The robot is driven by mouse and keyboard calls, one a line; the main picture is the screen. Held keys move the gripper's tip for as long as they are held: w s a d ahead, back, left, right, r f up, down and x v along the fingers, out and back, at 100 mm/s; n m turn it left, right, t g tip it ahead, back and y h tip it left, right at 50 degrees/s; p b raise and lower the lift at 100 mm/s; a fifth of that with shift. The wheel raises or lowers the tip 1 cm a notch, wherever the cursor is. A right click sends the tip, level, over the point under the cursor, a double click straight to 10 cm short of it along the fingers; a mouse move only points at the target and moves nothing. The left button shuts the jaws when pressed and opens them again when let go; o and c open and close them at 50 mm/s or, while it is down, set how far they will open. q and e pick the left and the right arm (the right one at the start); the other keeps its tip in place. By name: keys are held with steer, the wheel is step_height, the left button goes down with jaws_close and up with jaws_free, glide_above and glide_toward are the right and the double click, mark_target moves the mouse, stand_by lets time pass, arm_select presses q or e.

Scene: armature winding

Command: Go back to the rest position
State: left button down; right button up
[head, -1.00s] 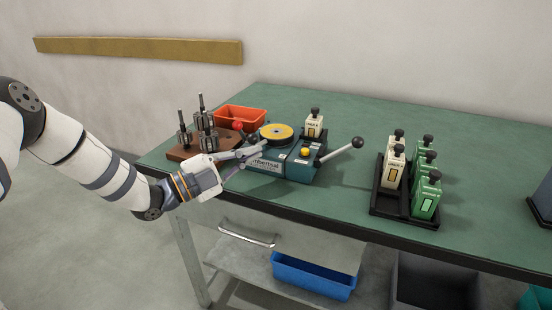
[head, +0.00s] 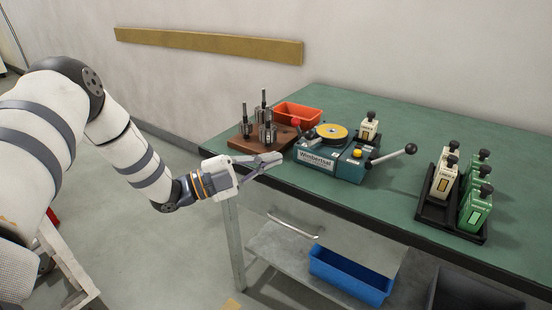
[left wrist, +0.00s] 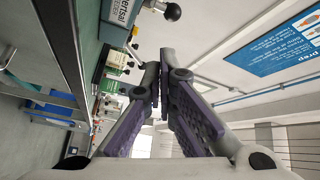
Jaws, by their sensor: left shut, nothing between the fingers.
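My left gripper (head: 268,162) is shut and empty in the head view. It is in front of the bench's left front edge, near the winding machine and the wooden block. In the left wrist view its two fingers (left wrist: 163,85) meet at the tips with nothing between them. My right gripper is not in view.
The wooden block (head: 262,138) holds several metal armatures. An orange bin (head: 297,114) stands behind it. A black tray (head: 434,217) holds several cream and green bottle-like pieces. A blue bin (head: 350,276) sits on the shelf below. Floor left of the bench (head: 190,250) is mostly clear.

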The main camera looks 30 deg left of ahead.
arm_select(q)
steer(key=s+d+f+n+g+y, duration=0.2)
steer(key=s+d+f+n, duration=0.15)
steer(key=f, duration=0.35)
steer(key=s+d+f+n+g+y, duration=0.3)
steer(key=s+f+n, duration=0.2)
steer(key=f, duration=0.3)
steer(key=s+d+f+n+g+y, duration=0.25)
steer(key=s+f+n, duration=0.2)
steer(key=f, duration=0.25)
steer(key=s+f+n+g+y+p, duration=0.1)
steer(key=s+f+n+g+y, duration=0.3)
steer(key=s, duration=2.7)
steer(key=n+g, duration=0.4)
steer(key=g, duration=0.2)
steer(key=shift+a+g, duration=0.25)
steer(key=shift+g, duration=0.1)
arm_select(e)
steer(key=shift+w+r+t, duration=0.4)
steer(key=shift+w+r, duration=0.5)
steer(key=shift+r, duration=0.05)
